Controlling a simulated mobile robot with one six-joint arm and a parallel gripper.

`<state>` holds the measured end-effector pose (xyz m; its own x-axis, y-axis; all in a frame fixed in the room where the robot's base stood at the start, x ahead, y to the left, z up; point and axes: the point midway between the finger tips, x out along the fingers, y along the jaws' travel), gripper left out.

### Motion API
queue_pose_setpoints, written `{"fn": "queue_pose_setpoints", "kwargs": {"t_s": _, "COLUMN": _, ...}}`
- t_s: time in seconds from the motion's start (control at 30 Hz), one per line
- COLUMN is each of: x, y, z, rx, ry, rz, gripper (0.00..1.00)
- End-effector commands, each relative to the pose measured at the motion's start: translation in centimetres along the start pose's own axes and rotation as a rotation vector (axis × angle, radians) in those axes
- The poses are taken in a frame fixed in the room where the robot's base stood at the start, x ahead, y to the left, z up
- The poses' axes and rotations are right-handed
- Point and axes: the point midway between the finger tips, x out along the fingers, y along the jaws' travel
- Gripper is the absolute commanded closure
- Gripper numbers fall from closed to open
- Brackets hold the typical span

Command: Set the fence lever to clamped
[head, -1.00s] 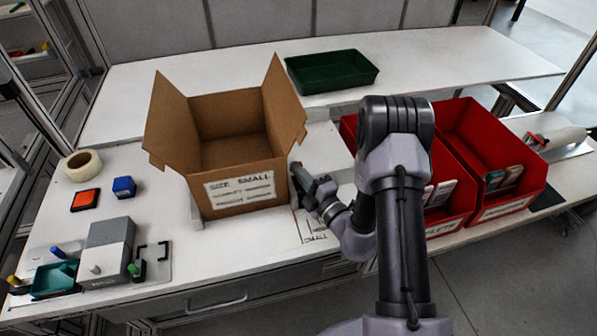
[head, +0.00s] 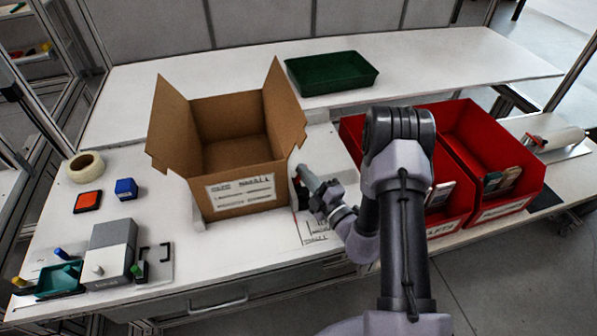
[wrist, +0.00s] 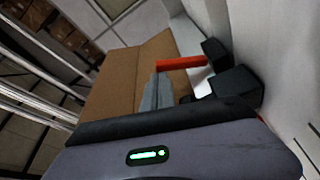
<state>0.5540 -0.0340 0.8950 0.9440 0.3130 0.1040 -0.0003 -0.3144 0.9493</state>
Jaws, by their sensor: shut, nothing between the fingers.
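The fence lever (wrist: 182,62) shows in the wrist view as a red bar beside black blocks, just beyond my fingertips. The bar points left across the picture, in front of the cardboard box. In the head view my gripper hides most of that spot, and the lever's setting cannot be read there. My gripper (head: 305,176) is at the box's right front corner, low over the table. It also shows in the wrist view (wrist: 157,94), with its grey fingers together and empty. Whether the fingers touch the lever cannot be told.
The open cardboard box (head: 238,196) stands on the white table (head: 165,225). A green tray (head: 330,73) lies behind. A grey device (head: 110,250), tape roll (head: 85,166) and small blocks are at the left.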

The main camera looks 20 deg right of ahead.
Motion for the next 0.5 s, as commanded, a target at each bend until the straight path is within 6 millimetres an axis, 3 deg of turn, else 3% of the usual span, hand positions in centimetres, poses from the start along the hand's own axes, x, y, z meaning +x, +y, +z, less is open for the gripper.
{"fn": "queue_pose_setpoints", "kwargs": {"t_s": 0.5, "x": -0.8, "y": -0.2, "z": 2.3, "rx": -0.006, "ry": -0.001, "rz": -0.002, "gripper": 1.00}}
